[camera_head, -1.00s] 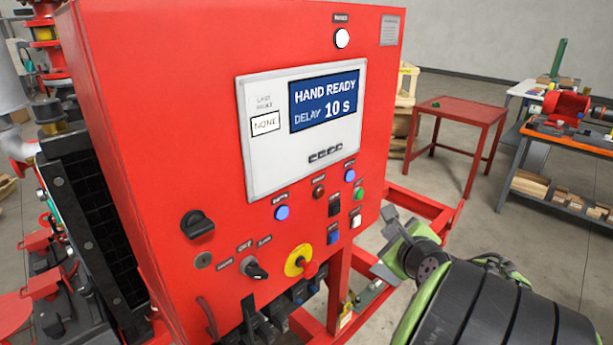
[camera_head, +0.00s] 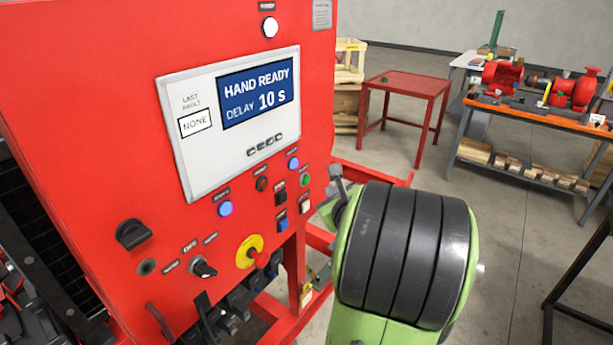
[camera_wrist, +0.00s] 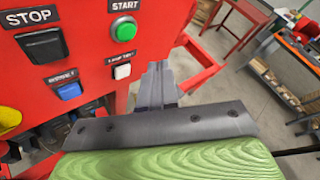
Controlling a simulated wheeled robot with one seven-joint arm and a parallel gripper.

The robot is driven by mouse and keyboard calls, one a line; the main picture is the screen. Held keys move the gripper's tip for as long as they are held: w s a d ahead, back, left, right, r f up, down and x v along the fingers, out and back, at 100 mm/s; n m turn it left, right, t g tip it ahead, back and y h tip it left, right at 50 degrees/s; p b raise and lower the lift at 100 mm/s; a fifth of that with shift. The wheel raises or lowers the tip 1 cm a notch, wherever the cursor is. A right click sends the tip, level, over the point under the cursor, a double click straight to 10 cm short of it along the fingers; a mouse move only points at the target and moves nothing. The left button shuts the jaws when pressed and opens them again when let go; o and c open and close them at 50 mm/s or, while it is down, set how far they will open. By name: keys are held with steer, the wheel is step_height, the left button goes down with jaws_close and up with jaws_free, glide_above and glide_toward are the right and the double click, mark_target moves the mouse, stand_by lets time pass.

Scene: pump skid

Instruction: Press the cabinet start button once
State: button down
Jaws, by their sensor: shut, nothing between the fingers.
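The red cabinet (camera_head: 90,90) fills the left of the head view. Its green start button (camera_head: 305,180) sits at the right of the lower controls. The wrist view shows this green button (camera_wrist: 124,31) under a START label, right of the black stop button (camera_wrist: 42,45). My gripper (camera_head: 336,175) is just right of the green button in the head view. In the wrist view my gripper (camera_wrist: 158,68) is shut and empty, below and right of the button, and looks apart from it. The cabinet screen (camera_head: 255,92) reads HAND READY, DELAY 10 s.
A white button (camera_wrist: 122,71) and a blue one (camera_wrist: 69,91) sit below start and stop. A yellow-and-red knob (camera_head: 250,252) is lower left. A red table (camera_head: 405,84) and an orange-topped workbench (camera_head: 540,117) stand behind on the right, with open floor between.

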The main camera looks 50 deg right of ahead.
mark_target(310, 179)
steer(key=shift+w+a+p, duration=0.2)
steer(key=shift+w+p, duration=0.5)
steer(key=shift+w, duration=1.05)
stand_by(0.6)
steer(key=shift+w, duration=0.4)
steer(key=shift+w+p, duration=0.4)
stand_by(0.4)
stand_by(0.4)
steer(key=shift+s+b, duration=0.45)
steer(key=shift+s, duration=0.35)
